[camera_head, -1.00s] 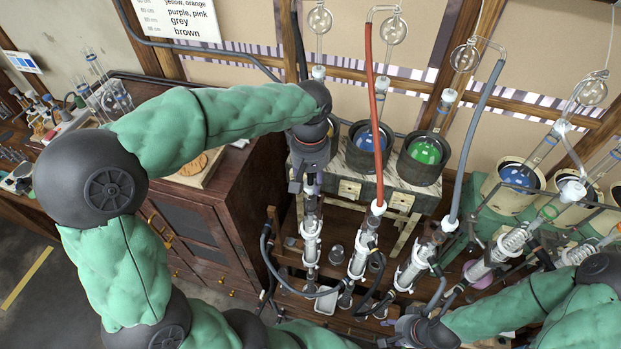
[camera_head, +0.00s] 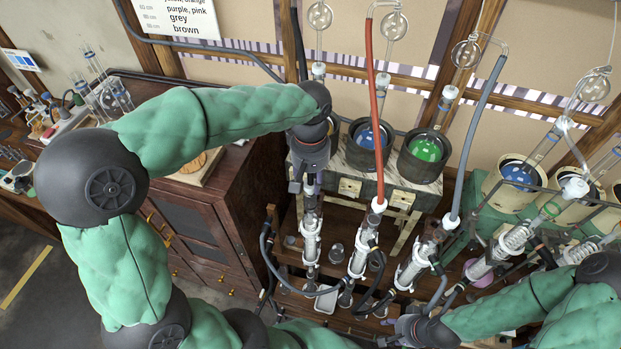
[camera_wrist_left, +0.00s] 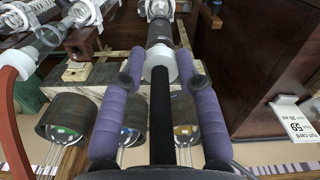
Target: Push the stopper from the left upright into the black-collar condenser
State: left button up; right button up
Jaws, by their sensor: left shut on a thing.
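My left gripper (camera_head: 312,185) is above the leftmost condenser (camera_head: 311,240), pointing down at its top. In the left wrist view its purple fingers (camera_wrist_left: 160,62) are shut on a white stopper (camera_wrist_left: 158,72) with a black hose (camera_wrist_left: 162,125) running back from it between the fingers. The stopper is in line with the condenser's dark collar (camera_wrist_left: 160,33) and appears to meet it. How deep it sits cannot be told. In the head view the fingers hide the stopper. My right gripper (camera_head: 408,331) is low near the bottom edge, its fingers unclear.
More condensers stand to the right, one with a red hose (camera_head: 374,100) and one with a grey-blue hose (camera_head: 473,130). Heating pots with blue and green flasks (camera_head: 425,150) stand behind. A dark wooden cabinet (camera_head: 195,225) is at the left.

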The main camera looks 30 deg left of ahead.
aim_at(310, 184)
pick_arm(q)
jog(key=shift+f+b, duration=0.45)
jog(key=shift+f, duration=0.05)
dwell(0.4)
jog(key=o, duration=0.9)
jog(key=shift+r, duration=0.1)
notch_tip(310, 184, up, 12)
jog(key=shift+f, duration=0.1)
